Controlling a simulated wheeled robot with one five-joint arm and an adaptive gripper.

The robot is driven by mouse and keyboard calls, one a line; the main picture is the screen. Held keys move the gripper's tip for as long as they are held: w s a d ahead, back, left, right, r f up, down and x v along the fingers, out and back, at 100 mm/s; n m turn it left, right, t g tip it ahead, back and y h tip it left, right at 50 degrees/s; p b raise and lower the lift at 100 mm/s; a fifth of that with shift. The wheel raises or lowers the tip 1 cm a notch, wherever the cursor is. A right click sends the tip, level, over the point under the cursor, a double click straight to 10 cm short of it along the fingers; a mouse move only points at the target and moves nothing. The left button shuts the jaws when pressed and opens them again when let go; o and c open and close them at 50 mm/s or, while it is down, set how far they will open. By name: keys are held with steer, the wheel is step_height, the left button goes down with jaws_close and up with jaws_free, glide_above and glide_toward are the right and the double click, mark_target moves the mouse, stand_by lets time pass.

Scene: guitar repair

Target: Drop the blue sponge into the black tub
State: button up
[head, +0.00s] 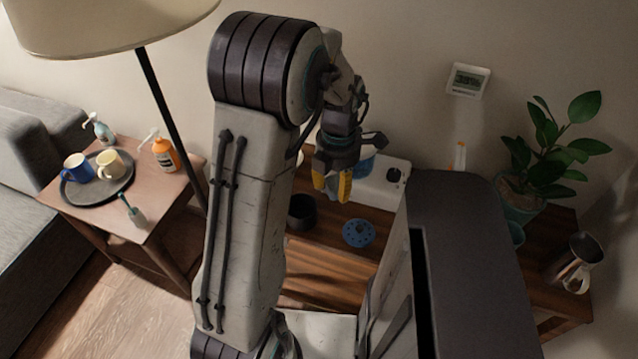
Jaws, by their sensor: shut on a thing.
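My gripper (333,187) hangs pointing down above the wooden bench, with yellow fingertips. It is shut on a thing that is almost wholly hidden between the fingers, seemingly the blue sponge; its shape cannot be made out. The black tub (301,212) stands open on the bench, below and to the left of the gripper in the picture. My arm partly covers its left side.
A blue disc with holes (359,233) lies on the bench right of the tub. A blue object (367,165) shows behind the gripper. A potted plant (545,160) and metal jug (573,262) stand at right. A side table (165,205) holds cups and bottles.

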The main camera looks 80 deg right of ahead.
steer(key=shift+s+a+r, duration=0.45)
steer(key=shift+s+r, duration=0.05)
steer(key=shift+s, duration=0.25)
steer(key=shift+s+a+r, duration=0.4)
steer(key=shift+s+r, duration=0.1)
steer(key=shift+s, duration=0.2)
